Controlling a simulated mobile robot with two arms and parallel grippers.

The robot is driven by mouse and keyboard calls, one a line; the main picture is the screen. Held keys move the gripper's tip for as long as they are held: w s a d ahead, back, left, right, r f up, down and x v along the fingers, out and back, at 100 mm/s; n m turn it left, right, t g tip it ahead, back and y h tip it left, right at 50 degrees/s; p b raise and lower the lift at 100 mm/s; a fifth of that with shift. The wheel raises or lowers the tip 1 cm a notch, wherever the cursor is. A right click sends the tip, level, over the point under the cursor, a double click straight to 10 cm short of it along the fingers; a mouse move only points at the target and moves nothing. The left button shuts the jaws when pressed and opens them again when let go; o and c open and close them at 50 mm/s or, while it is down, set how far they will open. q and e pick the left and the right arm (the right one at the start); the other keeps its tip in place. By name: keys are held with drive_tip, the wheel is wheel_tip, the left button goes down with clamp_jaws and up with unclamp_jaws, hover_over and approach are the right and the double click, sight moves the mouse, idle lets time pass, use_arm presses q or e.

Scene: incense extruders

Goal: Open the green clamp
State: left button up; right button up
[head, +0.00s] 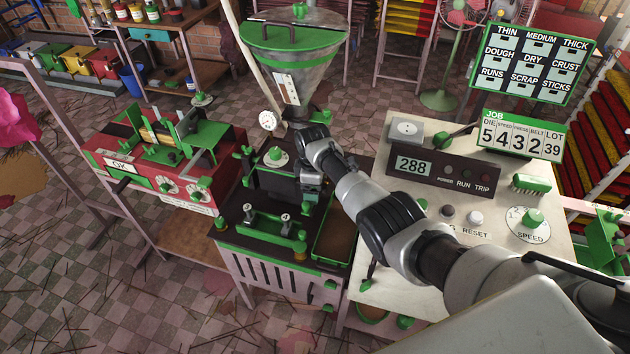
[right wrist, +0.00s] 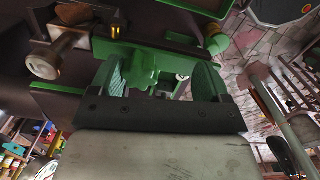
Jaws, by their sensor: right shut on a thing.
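My right gripper (right wrist: 162,84) is shut on a green part of the clamp (right wrist: 144,64), which shows between its two greenish fingers in the right wrist view. A bolt with a silver knob (right wrist: 45,60) stands to the left of the grip. In the head view, my right arm reaches from the lower right over the extruder, and its wrist hides the fingertips and the gripped part. A green bar (head: 262,226) with two silver-topped bolts lies across the front of the extruder. I cannot tell how far the clamp is open. My left gripper is in neither view.
A hopper with a green lid (head: 292,37) rises behind the extruder. A red and green machine (head: 160,160) stands to the left. A control panel (head: 445,170) with a "288" display stands right, under my arm. A narrow green-edged tray (head: 336,225) lies between.

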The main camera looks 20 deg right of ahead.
drive_tip(key=shift+s+a+f, duration=0.15)
drive_tip(key=shift+a, duration=0.15)
drive_tip(key=shift+w+d+r, duration=0.1)
drive_tip(key=shift+w+r, duration=0.1)
drive_tip(key=shift+r, duration=0.1)
drive_tip(key=r, duration=0.4)
drive_tip(key=shift+w+r, duration=0.1)
drive_tip(key=shift+w, duration=0.25)
wheel_tip(320, 180, up, 6)
drive_tip(key=shift+s+d+b, duration=0.2)
drive_tip(key=shift+d+b, duration=0.1)
drive_tip(key=shift+r, duration=0.15)
